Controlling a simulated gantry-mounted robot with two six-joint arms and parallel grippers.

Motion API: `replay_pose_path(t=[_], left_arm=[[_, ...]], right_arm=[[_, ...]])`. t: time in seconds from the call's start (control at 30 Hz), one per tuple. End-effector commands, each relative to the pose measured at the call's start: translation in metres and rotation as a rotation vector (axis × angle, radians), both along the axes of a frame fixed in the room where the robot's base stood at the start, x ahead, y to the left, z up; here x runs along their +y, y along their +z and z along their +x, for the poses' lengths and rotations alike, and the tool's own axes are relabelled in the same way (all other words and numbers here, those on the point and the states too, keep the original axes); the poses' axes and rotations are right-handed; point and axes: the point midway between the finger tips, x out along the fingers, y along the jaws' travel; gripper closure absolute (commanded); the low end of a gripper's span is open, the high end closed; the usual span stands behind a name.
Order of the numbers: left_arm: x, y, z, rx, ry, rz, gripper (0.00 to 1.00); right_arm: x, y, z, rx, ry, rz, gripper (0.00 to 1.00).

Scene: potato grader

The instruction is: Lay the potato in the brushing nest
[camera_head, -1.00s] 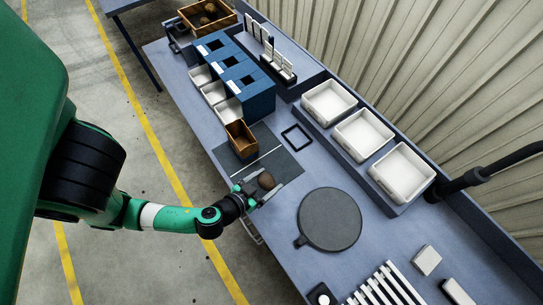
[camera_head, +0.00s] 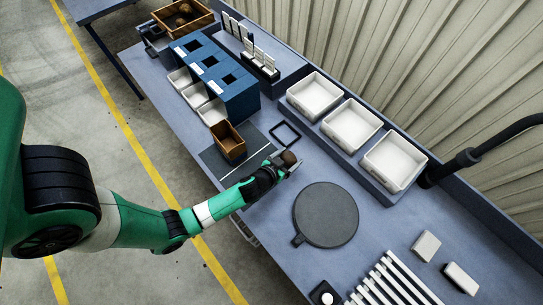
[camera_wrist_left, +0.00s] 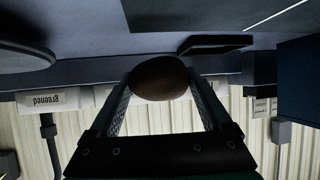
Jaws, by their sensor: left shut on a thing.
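A brown, rounded potato (camera_head: 289,157) is held between the fingers of my left gripper (camera_head: 285,163), above the bench. In the left wrist view the potato (camera_wrist_left: 160,78) sits between the two fingertips, and my left gripper (camera_wrist_left: 160,92) is shut on it. A black square frame (camera_head: 285,133) lies on the bench just beyond the potato; it also shows in the left wrist view (camera_wrist_left: 217,43). I cannot tell for certain which item is the brushing nest. My right gripper is not in view.
A dark round plate (camera_head: 326,215) lies right of the gripper. A small wooden box (camera_head: 229,143) stands on a dark mat (camera_head: 212,165) to the left. Blue housings (camera_head: 214,75) with white bins are farther left. Several white trays (camera_head: 351,127) line the back. A slatted rack (camera_head: 391,283) is at the front.

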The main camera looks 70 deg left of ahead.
Motion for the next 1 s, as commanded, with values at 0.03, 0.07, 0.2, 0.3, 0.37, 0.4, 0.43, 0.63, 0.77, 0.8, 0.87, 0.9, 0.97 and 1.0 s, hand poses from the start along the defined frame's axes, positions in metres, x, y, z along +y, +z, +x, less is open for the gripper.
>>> replay_pose_path(t=[0.03, 0.07, 0.2, 0.3, 0.37, 0.4, 0.43, 0.63, 0.77, 0.8, 0.87, 0.9, 0.97, 1.0], left_arm=[[0.021, 0.0, 0.011, -0.008, 0.012, 0.0, 0.77], [0.032, 0.002, 0.017, -0.008, 0.014, 0.0, 0.77], [0.086, 0.014, 0.036, -0.007, 0.025, 0.001, 0.77], [0.115, 0.023, 0.042, -0.003, 0.034, 0.003, 0.77], [0.126, 0.027, 0.043, 0.0, 0.036, 0.002, 0.77], [0.13, 0.029, 0.044, 0.002, 0.037, 0.002, 0.77], [0.133, 0.029, 0.044, 0.003, 0.038, 0.002, 0.77], [0.134, 0.029, 0.044, 0.004, 0.037, 0.001, 0.77], [0.134, 0.022, 0.044, 0.005, 0.037, 0.002, 0.77], [0.134, 0.019, 0.044, 0.005, 0.037, 0.002, 0.77], [0.134, 0.013, 0.044, 0.005, 0.037, 0.002, 0.77], [0.134, 0.009, 0.044, 0.004, 0.036, 0.001, 0.77], [0.134, 0.003, 0.044, 0.004, 0.036, 0.001, 0.77], [0.134, -0.001, 0.044, 0.004, 0.036, 0.001, 0.77]], right_arm=[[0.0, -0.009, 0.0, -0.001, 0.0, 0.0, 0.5], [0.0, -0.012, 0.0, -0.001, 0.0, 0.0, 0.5], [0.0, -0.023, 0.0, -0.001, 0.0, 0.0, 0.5], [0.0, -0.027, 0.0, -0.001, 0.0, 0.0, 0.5], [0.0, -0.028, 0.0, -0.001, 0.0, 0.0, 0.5], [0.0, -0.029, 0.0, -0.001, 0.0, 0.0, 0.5], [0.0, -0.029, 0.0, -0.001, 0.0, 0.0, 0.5], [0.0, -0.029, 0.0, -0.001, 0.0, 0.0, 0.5], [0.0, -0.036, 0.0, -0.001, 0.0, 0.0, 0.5], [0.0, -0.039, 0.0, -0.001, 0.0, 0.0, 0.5], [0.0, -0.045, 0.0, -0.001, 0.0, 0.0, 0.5], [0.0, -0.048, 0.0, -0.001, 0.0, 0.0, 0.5], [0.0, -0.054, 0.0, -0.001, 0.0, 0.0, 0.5], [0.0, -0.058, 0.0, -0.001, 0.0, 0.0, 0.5]])
